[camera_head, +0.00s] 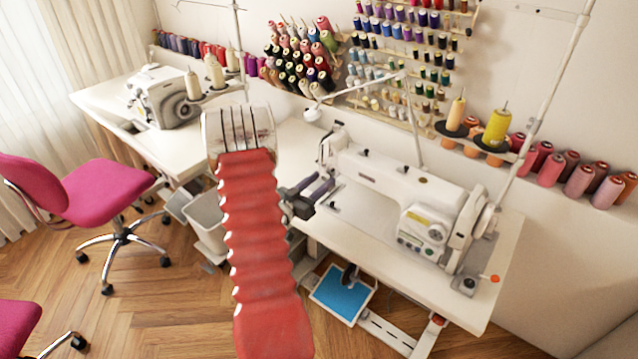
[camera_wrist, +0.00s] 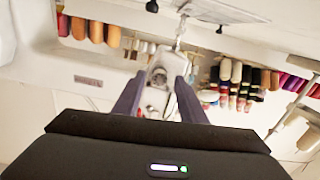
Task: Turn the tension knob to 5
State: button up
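The white sewing machine (camera_head: 400,190) stands on the right-hand table. Its left head end (camera_head: 333,150) is close to my gripper (camera_head: 318,190). A round dial (camera_head: 436,232) shows on the right part of the machine's front; its number cannot be read. In the wrist view my gripper (camera_wrist: 161,80) is open, with a clear gap between two dark fingers. A pale machine part (camera_wrist: 157,92) shows between the fingers and looks apart from them. I cannot tell for sure which part is the tension knob, and no scale is readable.
A thread stand with cones (camera_head: 498,125) rises behind the machine. Spool racks (camera_head: 400,60) cover the wall. A second machine (camera_head: 160,95) is at the back left. Pink chair (camera_head: 95,200), grey bin (camera_head: 207,220) and blue pedal (camera_head: 342,293) are low down.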

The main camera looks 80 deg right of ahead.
jog(key=shift+c, duration=0.2)
grip_shut()
jog(key=shift+m, duration=0.4)
jog(key=m, duration=1.6)
jog(key=shift+f+m, duration=0.1)
jog(key=shift+m, duration=0.3)
jog(key=m, duration=0.6)
jog(key=shift+s+f, duration=0.1)
jog(key=shift+f, duration=0.05)
jog(key=shift+a, duration=0.1)
